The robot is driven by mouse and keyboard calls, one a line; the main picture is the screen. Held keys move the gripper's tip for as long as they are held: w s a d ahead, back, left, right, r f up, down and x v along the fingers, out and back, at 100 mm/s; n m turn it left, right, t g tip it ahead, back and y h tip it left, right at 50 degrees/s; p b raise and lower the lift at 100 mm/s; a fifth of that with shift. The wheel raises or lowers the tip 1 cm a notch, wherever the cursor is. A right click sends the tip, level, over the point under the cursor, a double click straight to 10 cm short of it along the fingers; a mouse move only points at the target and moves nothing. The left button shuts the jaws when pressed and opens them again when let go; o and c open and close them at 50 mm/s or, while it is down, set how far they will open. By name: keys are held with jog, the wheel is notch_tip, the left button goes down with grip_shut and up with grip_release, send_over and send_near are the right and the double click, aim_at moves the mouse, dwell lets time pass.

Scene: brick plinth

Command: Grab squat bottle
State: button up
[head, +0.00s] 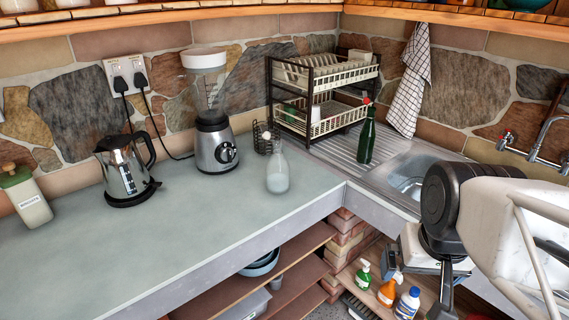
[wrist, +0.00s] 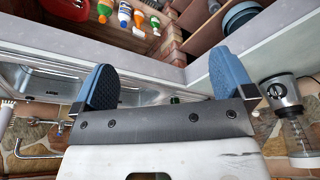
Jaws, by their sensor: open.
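A short clear glass bottle (head: 278,172) with whitish contents stands upright on the grey-green worktop, near its corner. A taller dark green bottle (head: 366,138) with a red cap stands to its right, on the drainer by the sink. I cannot tell for certain which is meant by the squat bottle; the clear one looks the shorter. My gripper (wrist: 162,72) shows two blue fingers wide apart with nothing held between them. In the head view my arm is at the right, over the sink side, well away from the clear bottle. The clear bottle cannot be made out in the wrist view.
A blender (head: 213,140), a kettle (head: 123,170) and a cream canister (head: 25,196) stand left of the clear bottle. A dish rack (head: 318,97) and a wire holder (head: 263,138) are behind it. The worktop in front is clear. Shelves below hold cleaning bottles.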

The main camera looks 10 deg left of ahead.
jog(key=w+a+f+m+g+y, duration=0.1)
jog(key=w+a+m+y, duration=0.45)
jog(key=w+a, duration=0.6)
jog(key=m+t+y, duration=0.5)
jog(key=m+y, duration=0.3)
jog(key=m, duration=0.5)
send_over(286, 175)
jog(key=s+d, duration=0.3)
jog(key=s, duration=0.9)
notch_tip(286, 175, down, 7)
jog(key=w+f+m+t, duration=0.2)
jog(key=w, duration=0.1)
jog(key=w+f+m+t, duration=0.1)
jog(key=w+f+m, duration=0.2)
jog(key=w+f+m+t, duration=0.2)
jog(key=w+f+m, duration=0.1)
jog(key=shift+w+t+h, duration=0.15)
jog(key=shift+t+h, duration=0.1)
jog(key=shift+t, duration=0.05)
jog(key=shift+a, duration=0.1)
jog(key=shift+x, duration=1.2)
jog(key=shift+w, duration=0.1)
jog(key=shift+x, duration=2.55)
